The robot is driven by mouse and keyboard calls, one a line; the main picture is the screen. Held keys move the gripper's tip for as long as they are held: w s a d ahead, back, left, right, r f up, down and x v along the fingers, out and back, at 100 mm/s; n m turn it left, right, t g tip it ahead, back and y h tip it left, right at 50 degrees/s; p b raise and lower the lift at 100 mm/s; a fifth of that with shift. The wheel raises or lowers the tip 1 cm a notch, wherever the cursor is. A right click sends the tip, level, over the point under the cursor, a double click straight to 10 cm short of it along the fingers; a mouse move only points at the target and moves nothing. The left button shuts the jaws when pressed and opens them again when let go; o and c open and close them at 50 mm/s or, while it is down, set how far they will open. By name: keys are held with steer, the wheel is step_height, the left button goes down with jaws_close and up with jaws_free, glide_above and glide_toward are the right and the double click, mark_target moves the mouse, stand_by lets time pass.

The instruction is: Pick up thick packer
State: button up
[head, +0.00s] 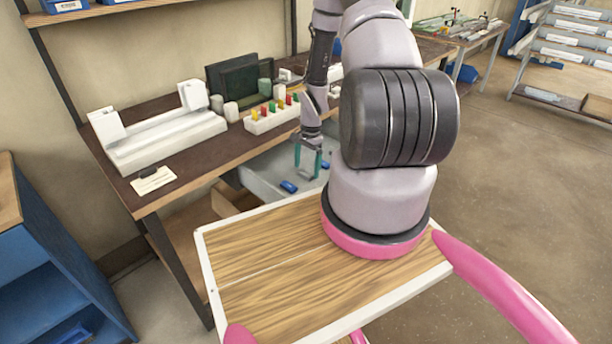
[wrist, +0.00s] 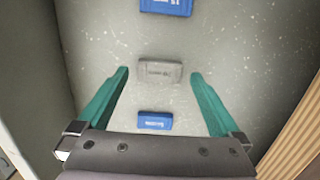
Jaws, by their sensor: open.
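My gripper (head: 308,164) is open and points down into an open grey drawer (head: 262,183) under the bench. In the wrist view its two teal fingers (wrist: 160,73) stand apart with a grey block (wrist: 159,72) between their tips. The fingers do not touch the block, and nothing is held. One blue block (wrist: 165,6) lies beyond it, cut by the top edge, and a smaller-looking blue block (wrist: 155,121) lies nearer the palm. Their printed labels are too small to read surely, so I cannot tell which block is the thick packer.
The drawer's side wall (wrist: 30,60) runs close on the left in the wrist view. On the bench above are a white fixture (head: 165,140), a white rack with coloured pieces (head: 270,115) and a dark screen (head: 240,80). Blue shelves (head: 50,255) stand at the left.

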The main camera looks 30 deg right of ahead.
steer(key=shift+f, duration=0.8)
steer(key=c, duration=1.2)
steer(key=shift+r, duration=0.1)
steer(key=shift+c, duration=0.2)
